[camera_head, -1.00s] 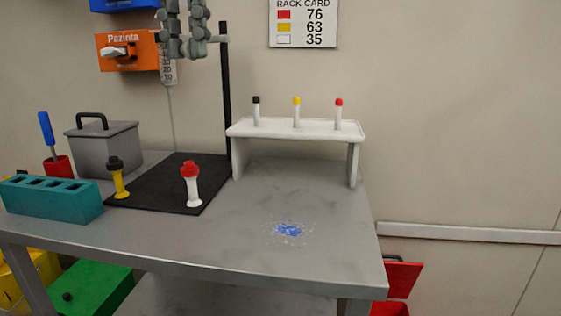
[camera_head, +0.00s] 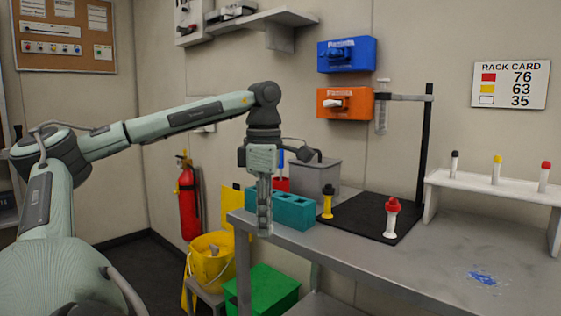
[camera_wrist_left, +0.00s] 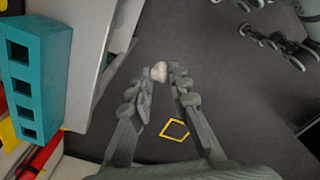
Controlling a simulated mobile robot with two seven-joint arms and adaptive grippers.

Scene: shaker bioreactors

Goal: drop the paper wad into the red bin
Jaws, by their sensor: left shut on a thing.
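My left gripper (camera_head: 264,228) points down just in front of the bench's left end, beside the teal block. In the left wrist view its fingers (camera_wrist_left: 160,85) are shut on a small whitish lump, the paper wad (camera_wrist_left: 158,72), held at the fingertips above the dark floor. In the head view I cannot make the wad out. The red bin does not show in the head view now. A red shape (camera_wrist_left: 40,160) shows at the lower left of the wrist view, but I cannot tell what it is.
The teal block (camera_head: 294,212) sits on the grey bench (camera_head: 420,262) near its left end. A yellow bucket (camera_head: 211,262) and a green box (camera_head: 262,290) stand low beside and under it. A red extinguisher (camera_head: 188,200) hangs behind. A yellow outline (camera_wrist_left: 174,130) marks the floor.

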